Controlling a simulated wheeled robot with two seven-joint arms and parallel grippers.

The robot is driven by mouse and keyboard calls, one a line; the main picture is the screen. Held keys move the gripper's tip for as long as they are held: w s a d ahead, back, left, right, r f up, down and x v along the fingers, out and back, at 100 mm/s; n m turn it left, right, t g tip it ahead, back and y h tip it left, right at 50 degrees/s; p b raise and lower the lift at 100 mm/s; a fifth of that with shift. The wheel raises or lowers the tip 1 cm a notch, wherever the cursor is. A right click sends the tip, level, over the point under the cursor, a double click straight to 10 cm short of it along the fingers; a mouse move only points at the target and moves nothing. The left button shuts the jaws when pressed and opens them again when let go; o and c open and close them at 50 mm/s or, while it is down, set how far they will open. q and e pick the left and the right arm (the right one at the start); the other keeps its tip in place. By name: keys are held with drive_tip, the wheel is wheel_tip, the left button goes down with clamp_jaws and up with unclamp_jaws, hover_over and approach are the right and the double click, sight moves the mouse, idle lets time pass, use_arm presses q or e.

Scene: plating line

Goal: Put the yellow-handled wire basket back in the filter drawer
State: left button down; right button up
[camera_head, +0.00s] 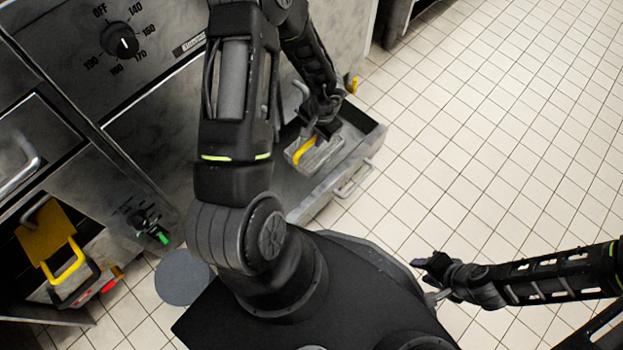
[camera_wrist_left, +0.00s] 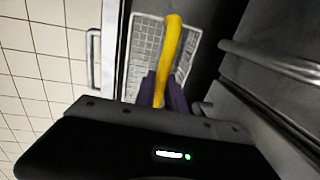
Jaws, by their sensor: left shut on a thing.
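The yellow-handled wire basket (camera_head: 322,157) is in the head view, within the open filter drawer (camera_head: 376,139) below the fryer front. Its yellow handle (camera_head: 304,150) is in the jaws of my left gripper (camera_head: 322,134). In the left wrist view the yellow handle (camera_wrist_left: 171,50) runs between the purple-grey fingers (camera_wrist_left: 164,92), with the basket mesh (camera_wrist_left: 146,45) beneath. I cannot tell whether the basket touches the drawer floor. My right gripper (camera_head: 428,279) is at the lower right over the floor, away from the drawer; its jaw opening is unclear.
A fryer panel with a temperature dial (camera_head: 121,41) stands behind. At the left, another open compartment holds a yellow-handled item (camera_head: 66,265). A grey disc (camera_head: 183,277) lies on the floor. The drawer's bar handle (camera_head: 355,181) faces the clear tiled floor on the right.

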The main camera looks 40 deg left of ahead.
sight(313, 152)
use_arm(q)
drive_tip(key=shift+s+a+f, duration=0.1)
drive_tip(key=shift+a+f, duration=0.1)
drive_tip(key=shift+f, duration=0.25)
drive_tip(key=shift+s+a+f, duration=0.1)
drive_tip(key=shift+a+f, duration=0.05)
drive_tip(key=shift+f, duration=0.3)
use_arm(e)
drive_tip(key=shift+w+f, duration=0.1)
drive_tip(key=shift+f, duration=0.55)
drive_tip(key=shift+f, duration=0.1)
